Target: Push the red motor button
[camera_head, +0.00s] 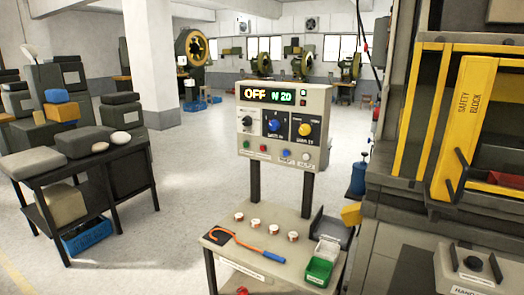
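A beige control panel (316,125) stands on two dark posts at the back of a small work table. Its display (272,96) reads "OFF" with green characters beside it. A row of small buttons runs along its lower edge. A small red button (262,147) sits in that row, between a green one at left and a blue one (286,153) at right. The labels near the buttons are too small to read, so I cannot tell for sure which is the motor button. Neither of my grippers shows in this view.
The work table (225,251) holds several small coils (255,224), an orange and blue tool (250,245) and a green bin (319,270). A dark table (40,182) with blocks stands left. A yellow-framed press (408,110) stands right. Floor between is clear.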

